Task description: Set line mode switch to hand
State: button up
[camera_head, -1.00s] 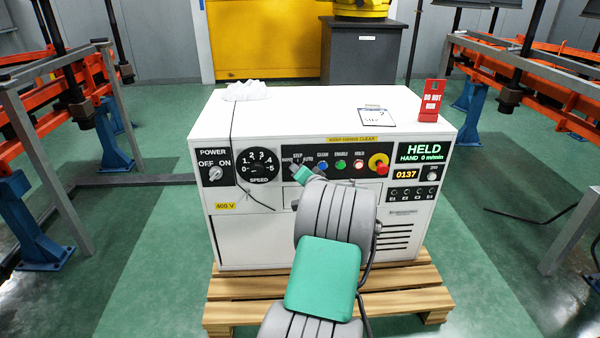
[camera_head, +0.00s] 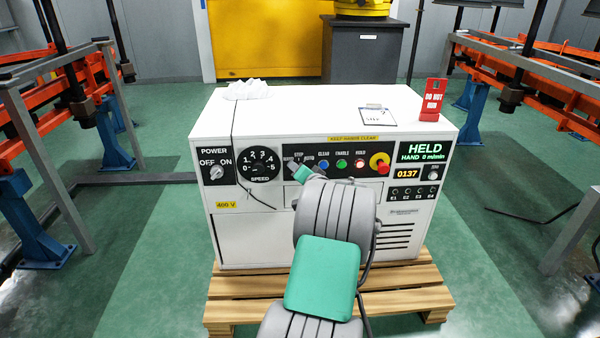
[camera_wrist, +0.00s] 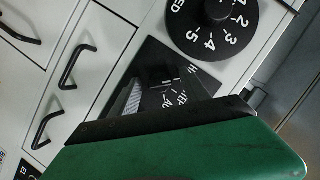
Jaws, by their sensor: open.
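The line mode switch (camera_head: 298,158) is at the left end of the dark control strip, with STEP above it and AUTO to its right. My gripper (camera_head: 293,165) is right in front of it and hides its knob and part of its lettering. The switch plate (camera_wrist: 172,75) shows in the wrist view, with its labels partly covered by my gripper (camera_wrist: 165,112). My gripper is open. Whether a finger touches the knob cannot be told. The display (camera_head: 423,152) reads HELD, HAND 0 m/min.
The white cabinet (camera_head: 250,240) stands on a wooden pallet (camera_head: 235,290). The speed dial (camera_head: 259,165) and power switch (camera_head: 215,172) are left of my gripper. Blue, green and red buttons and a red emergency stop (camera_head: 381,166) are right. A red tag (camera_head: 432,98) stands on top.

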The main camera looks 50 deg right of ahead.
jog(key=p+v, duration=0.2)
jog(key=v, duration=0.5)
jog(key=shift+s+a, duration=0.25)
jog(key=shift+s, duration=0.1)
jog(key=shift+r, duration=0.1)
